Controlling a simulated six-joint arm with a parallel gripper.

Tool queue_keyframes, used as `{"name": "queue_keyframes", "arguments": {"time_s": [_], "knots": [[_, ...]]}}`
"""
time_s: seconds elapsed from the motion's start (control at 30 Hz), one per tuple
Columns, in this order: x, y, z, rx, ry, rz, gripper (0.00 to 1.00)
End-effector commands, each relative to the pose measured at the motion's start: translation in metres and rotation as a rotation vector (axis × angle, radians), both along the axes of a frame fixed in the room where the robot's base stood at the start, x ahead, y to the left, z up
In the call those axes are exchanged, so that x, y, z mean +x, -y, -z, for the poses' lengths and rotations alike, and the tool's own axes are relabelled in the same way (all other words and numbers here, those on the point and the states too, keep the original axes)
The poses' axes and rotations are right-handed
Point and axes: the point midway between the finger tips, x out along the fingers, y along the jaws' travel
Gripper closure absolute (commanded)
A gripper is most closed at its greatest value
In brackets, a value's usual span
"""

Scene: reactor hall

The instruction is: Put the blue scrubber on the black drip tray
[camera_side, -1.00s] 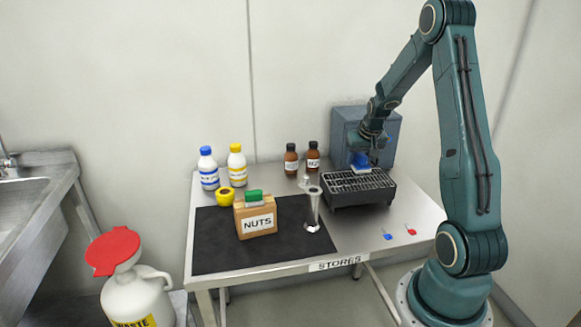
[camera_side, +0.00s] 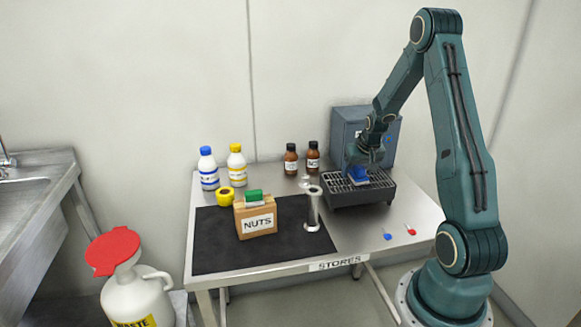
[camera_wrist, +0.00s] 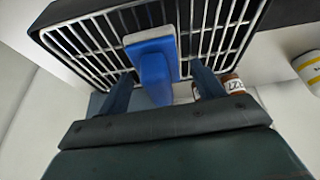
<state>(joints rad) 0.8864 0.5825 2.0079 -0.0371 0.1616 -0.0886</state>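The blue scrubber (camera_side: 358,175) is upright on the grille of the black drip tray (camera_side: 362,198). In the wrist view the scrubber (camera_wrist: 153,72) shows its blue handle and a pale pad against the metal bars of the tray (camera_wrist: 52,38). My gripper (camera_side: 362,168) is low over the tray at the scrubber. In the wrist view my gripper's two fingers (camera_wrist: 162,76) stand on either side of the handle, with a gap showing on each side, so it looks open around the scrubber. The pad's contact with the bars is partly hidden.
A grey machine housing (camera_side: 348,130) stands behind the tray. Two brown bottles (camera_side: 291,159), a metal cylinder (camera_side: 313,210) and a NUTS box (camera_side: 256,218) with a green item on top stand to the left. Blue and red small items (camera_side: 387,234) lie in front.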

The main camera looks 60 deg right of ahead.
Motion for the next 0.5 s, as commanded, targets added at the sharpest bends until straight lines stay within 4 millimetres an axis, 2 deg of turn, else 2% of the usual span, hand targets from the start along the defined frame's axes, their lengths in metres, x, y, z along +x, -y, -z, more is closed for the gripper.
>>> {"name": "queue_keyframes", "arguments": {"time_s": [0.5], "knots": [[-0.0010,-0.0010,-0.0079,-0.001,0.001,0.000,0.33]]}}
